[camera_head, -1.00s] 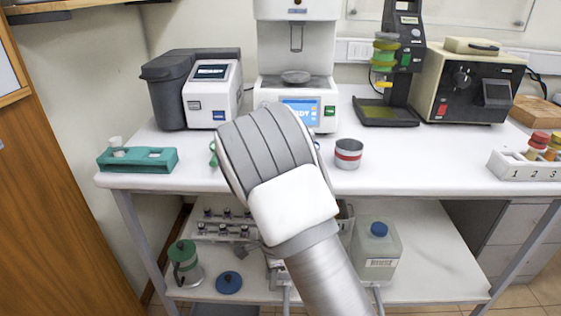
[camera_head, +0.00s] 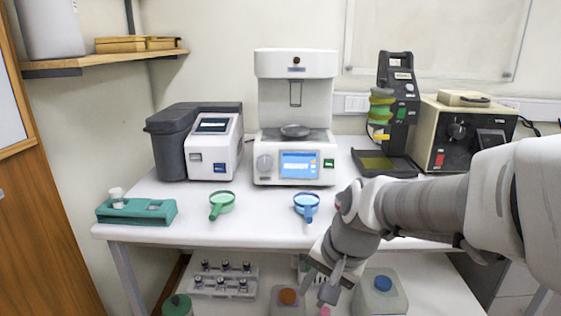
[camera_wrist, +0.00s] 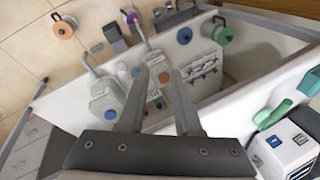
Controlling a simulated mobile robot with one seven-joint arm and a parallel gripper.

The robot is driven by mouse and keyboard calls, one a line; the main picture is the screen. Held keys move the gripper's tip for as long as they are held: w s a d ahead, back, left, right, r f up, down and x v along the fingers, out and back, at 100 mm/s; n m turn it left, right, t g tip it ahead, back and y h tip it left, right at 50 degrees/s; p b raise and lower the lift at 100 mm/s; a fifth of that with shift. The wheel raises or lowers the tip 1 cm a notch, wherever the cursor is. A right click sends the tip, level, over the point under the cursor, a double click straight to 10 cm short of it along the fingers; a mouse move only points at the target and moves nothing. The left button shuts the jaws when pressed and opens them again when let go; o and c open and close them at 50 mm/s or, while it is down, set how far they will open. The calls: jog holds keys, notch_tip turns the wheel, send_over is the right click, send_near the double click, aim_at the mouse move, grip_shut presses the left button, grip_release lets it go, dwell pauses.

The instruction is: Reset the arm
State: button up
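My gripper (camera_head: 320,284) hangs at the front edge of the white bench, pointing down towards the lower shelf. My arm reaches in from the right side of the head view. In the wrist view my gripper (camera_wrist: 157,72) shows two dark fingers with a clear gap between them and nothing held. Lower-shelf containers lie beyond the fingertips in that view.
On the bench (camera_head: 165,222) are a green strainer (camera_head: 221,204), a blue strainer (camera_head: 306,206), a teal rack (camera_head: 140,211) and a white machine with a lit screen (camera_head: 300,166). A white jug (camera_head: 379,299) and a vial rack (camera_head: 224,282) stand below.

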jog(key=s+d+r+n+t+h, duration=0.1)
jog(key=s+d+r+n+t, duration=0.1)
jog(key=s+d+r+n, duration=0.3)
jog(key=s+d+r+t+h, duration=0.1)
jog(key=s+d+r+h, duration=0.15)
jog(key=s, duration=0.35)
notch_tip(320, 180, up, 18)
jog(key=p, duration=1.8)
jog(key=shift+s+d+f+n+y+p, duration=0.15)
jog(key=shift+s+n+y+p, duration=0.05)
jog(key=shift+n+y+p, duration=0.2)
